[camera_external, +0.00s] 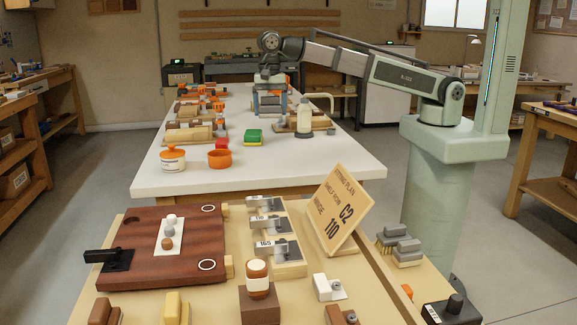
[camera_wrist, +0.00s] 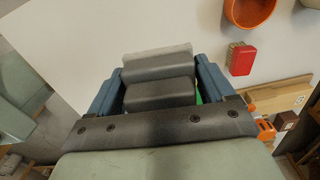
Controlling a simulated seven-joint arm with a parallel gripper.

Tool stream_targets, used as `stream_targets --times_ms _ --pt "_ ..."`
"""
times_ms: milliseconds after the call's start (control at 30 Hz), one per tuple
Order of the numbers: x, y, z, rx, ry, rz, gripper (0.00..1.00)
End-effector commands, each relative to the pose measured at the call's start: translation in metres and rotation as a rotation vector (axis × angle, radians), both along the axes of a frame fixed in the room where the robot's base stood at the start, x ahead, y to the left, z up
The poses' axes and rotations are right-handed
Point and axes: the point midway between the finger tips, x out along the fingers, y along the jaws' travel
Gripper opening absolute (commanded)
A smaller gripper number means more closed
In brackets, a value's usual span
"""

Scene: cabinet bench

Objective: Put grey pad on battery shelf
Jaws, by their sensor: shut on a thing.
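My gripper (camera_external: 270,108) is over the far part of the white table in the external view. In the wrist view its blue fingers (camera_wrist: 158,92) are shut on a dark grey block with a paler grey edge, which I take as the grey pad (camera_wrist: 158,68). In the external view the pad is small and mostly hidden by the gripper. I cannot tell which thing is the battery shelf; no label in view names it.
The white table (camera_external: 300,170) carries a red pad (camera_external: 222,142), a green pad (camera_external: 253,137), an orange bowl (camera_external: 219,158), a white tub (camera_external: 173,160) and a bottle (camera_external: 304,117). Several wooden racks line its left. A sign (camera_external: 338,208) stands on the crowded near bench.

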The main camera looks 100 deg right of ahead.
Motion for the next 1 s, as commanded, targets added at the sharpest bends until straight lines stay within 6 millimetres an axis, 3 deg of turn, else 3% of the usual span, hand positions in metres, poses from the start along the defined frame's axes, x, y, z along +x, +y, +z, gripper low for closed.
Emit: stream_targets --times_ms 467,1000 --pt "-0.022 0.12 -0.001 0.0 0.0 0.026 0.5" --pt "-0.086 0.271 -0.001 0.0 0.0 0.053 0.5"
